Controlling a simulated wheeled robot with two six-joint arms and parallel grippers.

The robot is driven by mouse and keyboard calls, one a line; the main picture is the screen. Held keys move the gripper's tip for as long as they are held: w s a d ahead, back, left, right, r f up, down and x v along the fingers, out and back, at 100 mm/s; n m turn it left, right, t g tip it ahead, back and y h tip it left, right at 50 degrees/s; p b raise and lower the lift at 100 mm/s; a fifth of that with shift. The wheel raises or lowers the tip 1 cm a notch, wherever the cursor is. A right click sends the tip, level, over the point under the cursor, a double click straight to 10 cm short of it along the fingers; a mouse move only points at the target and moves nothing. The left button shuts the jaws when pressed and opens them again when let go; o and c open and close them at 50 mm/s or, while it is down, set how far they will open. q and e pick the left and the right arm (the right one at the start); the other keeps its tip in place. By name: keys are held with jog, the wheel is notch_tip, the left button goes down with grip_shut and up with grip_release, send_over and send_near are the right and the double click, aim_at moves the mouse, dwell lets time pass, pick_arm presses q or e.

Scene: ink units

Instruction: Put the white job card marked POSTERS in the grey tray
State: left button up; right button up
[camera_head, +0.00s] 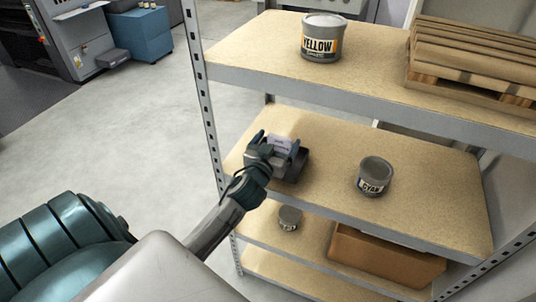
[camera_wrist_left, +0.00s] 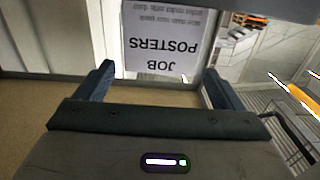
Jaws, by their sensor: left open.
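The white job card (camera_head: 281,141) is at the middle shelf, over or in the dark grey tray (camera_head: 292,172); I cannot tell which. In the left wrist view the card (camera_wrist_left: 165,40) reads JOB POSTERS upside down, between and beyond the fingers. My left gripper (camera_head: 276,146) is open at the card and tray and partly hides both. In the left wrist view its two fingers (camera_wrist_left: 160,82) stand apart on either side of the card's edge, with gaps visible. The tray is not clearly visible in that view. My right gripper is not in view.
A CYAN tin (camera_head: 374,177) stands right of the tray on the middle shelf (camera_head: 425,190). A YELLOW tin (camera_head: 322,40) and a wooden pallet (camera_head: 475,62) are on the shelf above. A small tin (camera_head: 289,218) and a brown box (camera_head: 385,262) sit below. A metal post (camera_head: 206,100) stands left.

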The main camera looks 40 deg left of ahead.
pick_arm(q)
jog(key=b+v, duration=0.2)
jog(key=v, duration=0.8)
jog(key=shift+b, duration=0.4)
jog(key=shift+a, duration=0.15)
